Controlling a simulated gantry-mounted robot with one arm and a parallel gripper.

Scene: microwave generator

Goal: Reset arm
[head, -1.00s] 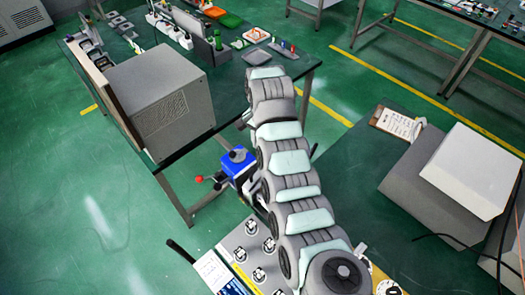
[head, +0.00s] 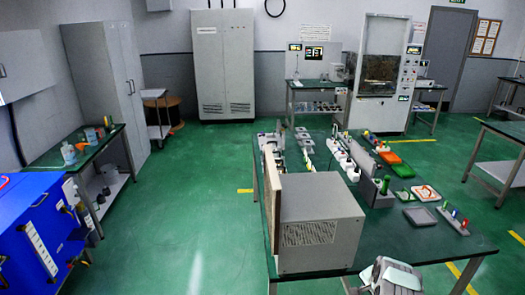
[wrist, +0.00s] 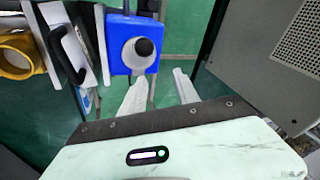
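My gripper (wrist: 160,82) shows in the wrist view with its two pale fingers apart and nothing between them. The fingers reach toward a table leg and green floor. A blue box with a round black knob (wrist: 143,47) is just beyond and left of the left finger; whether they touch I cannot tell. In the head view only a grey part of my arm (head: 390,277) shows at the bottom edge, by the near table edge. My gripper is hidden there.
A grey box-shaped unit (head: 320,232) stands on the dark green table (head: 425,250). Its vented side (wrist: 290,50) is at the right in the wrist view. Trays and small tools lie farther back. A blue cabinet (head: 40,235) is at left. Green floor (head: 190,200) between is clear.

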